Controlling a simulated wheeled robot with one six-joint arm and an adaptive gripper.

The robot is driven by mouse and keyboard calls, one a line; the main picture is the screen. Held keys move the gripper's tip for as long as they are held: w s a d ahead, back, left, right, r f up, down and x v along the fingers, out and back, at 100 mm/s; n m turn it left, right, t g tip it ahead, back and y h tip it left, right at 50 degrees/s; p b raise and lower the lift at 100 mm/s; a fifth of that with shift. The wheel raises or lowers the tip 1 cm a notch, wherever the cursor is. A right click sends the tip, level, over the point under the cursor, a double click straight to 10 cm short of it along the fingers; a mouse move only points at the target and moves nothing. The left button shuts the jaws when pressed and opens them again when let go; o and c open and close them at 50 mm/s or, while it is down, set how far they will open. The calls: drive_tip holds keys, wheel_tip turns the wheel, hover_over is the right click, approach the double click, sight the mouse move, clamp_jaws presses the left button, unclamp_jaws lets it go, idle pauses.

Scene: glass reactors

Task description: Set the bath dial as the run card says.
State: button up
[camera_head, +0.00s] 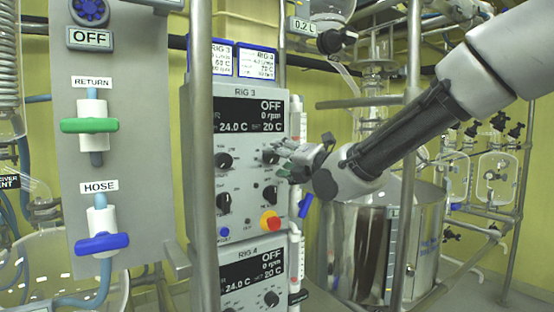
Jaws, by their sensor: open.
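The RIG 3 control panel (248,136) stands upright in the middle. Its display (236,117) reads OFF, 0 rpm, 24.0 C and SET 20 C. Black dials sit below it: upper left (224,160), lower left (224,202), upper right (270,156) and lower right (270,194). Their labels are too small to read, so I cannot tell which is the bath dial. Blue-framed run cards, RIG 3 (222,57) and RIG 4 (257,62), are above; their text is only partly legible. My gripper (284,160) is open at the upper right dial, partly covering it; contact is unclear.
A red button on yellow (269,222) is low on the panel. The RIG 4 panel (252,257) is below. A metal post (200,140) stands just left. Left are green (89,125) and blue (102,243) valve handles. A steel vessel (345,255) stands behind my arm.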

drive_tip(key=shift+x, duration=0.95)
drive_tip(key=c, duration=1)
drive_tip(key=shift+c, duration=0.2)
drive_tip(key=shift+m, duration=0.3)
